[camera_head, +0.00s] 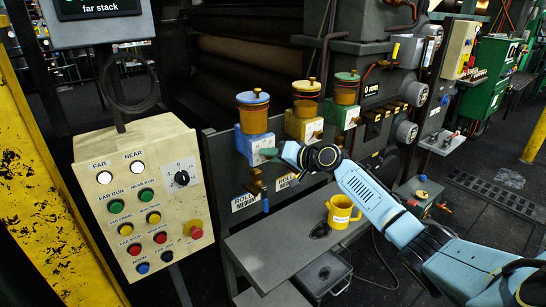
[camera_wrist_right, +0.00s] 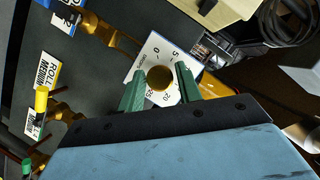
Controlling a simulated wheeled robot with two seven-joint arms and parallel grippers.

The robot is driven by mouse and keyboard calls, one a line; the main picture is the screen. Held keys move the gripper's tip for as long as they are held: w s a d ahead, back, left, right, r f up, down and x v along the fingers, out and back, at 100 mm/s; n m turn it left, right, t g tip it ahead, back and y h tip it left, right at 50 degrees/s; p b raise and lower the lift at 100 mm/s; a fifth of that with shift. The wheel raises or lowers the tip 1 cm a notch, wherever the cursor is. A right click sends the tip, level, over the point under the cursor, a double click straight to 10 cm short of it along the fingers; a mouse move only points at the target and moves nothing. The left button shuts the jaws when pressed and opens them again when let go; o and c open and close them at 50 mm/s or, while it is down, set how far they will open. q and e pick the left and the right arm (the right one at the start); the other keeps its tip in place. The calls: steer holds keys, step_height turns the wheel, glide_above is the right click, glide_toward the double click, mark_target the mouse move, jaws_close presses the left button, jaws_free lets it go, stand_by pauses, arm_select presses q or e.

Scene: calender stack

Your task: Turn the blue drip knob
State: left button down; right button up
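The blue drip oiler (camera_head: 253,113) stands in the middle of the head view, the leftmost of 3, with a blue block (camera_head: 251,143) under its jar. My right gripper (camera_head: 268,153) is at the front of that block and hides its knob in the head view. In the right wrist view, the round brass knob (camera_wrist_right: 159,77) sits on a white numbered dial (camera_wrist_right: 150,55). My right gripper's green fingers (camera_wrist_right: 160,84) stand open on either side of the knob, with small gaps. My left gripper is not in view.
Yellow (camera_head: 304,125) and green (camera_head: 341,113) oilers stand to the right. A control panel (camera_head: 145,200) with buttons is at the left. A yellow jug (camera_head: 340,213) stands on a grey shelf (camera_head: 275,245) below. Brass valves (camera_head: 256,184) hang under the oilers.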

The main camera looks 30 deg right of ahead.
steer(key=shift+o, duration=1.2)
steer(key=shift+s, duration=0.1)
steer(key=v, duration=1.3)
steer(key=shift+s+f, duration=0.1)
